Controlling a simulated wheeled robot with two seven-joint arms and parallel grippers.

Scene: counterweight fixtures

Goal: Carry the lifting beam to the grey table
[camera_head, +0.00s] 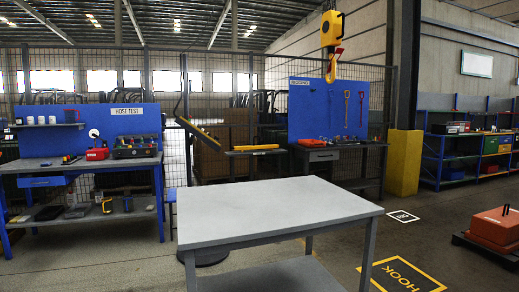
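The grey table (275,213) stands close in front of me, with a bare top and a lower shelf. Behind it, a yellow bar (256,148) lies level on a dark narrow surface left of the right-hand workbench. A second yellow, dark-edged bar (199,134) sits tilted on a stand farther left, its right end lower. I cannot tell which of these is the lifting beam. Neither of my grippers is in view.
A yellow hoist (332,30) hangs above the blue-backed workbench (335,152). A hose test bench (84,165) stands left. An orange block (495,226) sits on a dark base at right. Yellow "HOOK" floor marking (403,276) lies right of the table; floor there is open.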

